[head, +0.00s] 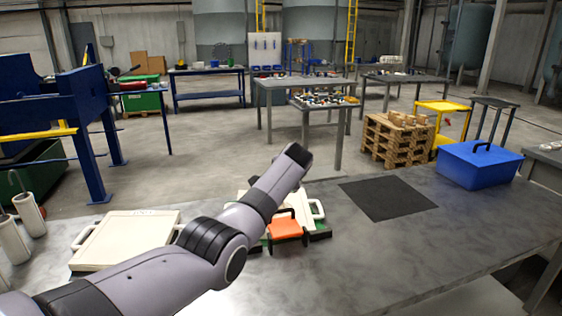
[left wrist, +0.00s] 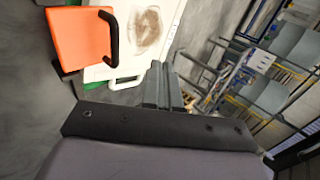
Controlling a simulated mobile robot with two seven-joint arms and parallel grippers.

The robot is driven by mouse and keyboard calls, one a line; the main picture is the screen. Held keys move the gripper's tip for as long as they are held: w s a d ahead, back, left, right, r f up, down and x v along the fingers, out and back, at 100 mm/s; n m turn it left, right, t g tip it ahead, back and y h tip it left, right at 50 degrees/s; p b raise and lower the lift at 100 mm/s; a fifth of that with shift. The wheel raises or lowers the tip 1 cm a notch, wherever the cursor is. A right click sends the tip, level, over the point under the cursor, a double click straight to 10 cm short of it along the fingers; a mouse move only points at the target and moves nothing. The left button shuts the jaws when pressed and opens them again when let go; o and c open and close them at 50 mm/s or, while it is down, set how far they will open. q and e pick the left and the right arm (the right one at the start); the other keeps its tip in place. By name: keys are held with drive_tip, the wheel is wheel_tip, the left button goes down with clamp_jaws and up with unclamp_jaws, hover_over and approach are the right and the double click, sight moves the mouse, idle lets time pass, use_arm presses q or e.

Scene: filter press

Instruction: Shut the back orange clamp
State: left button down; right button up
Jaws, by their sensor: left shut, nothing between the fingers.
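A filter press stands on the grey table, with a cream plate (head: 303,205) on a green base (head: 322,234). An orange clamp (head: 286,229) with a black handle is at its near side; my arm covers part of the press, and I cannot make out a back clamp in the head view. The left wrist view shows an orange clamp (left wrist: 82,38) with a black handle beside a stained cream plate (left wrist: 135,40); which clamp it is, I cannot tell. My left gripper (left wrist: 163,84) is shut and empty, apart from this clamp. My right gripper is not in view.
A cream plate with handles (head: 125,238) lies left of the press. White rolls (head: 29,214) stand at the table's left edge. A black mat (head: 388,199) lies to the right, and a blue toolbox (head: 478,165) stands beyond it. The table's front right is clear.

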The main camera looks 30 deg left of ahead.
use_arm(q)
wheel_tip(320, 180, up, 6)
drive_tip(key=shift+s+d, duration=0.4)
drive_tip(key=shift+d, duration=0.05)
drive_tip(key=shift+d, duration=0.1)
idle(0.3)
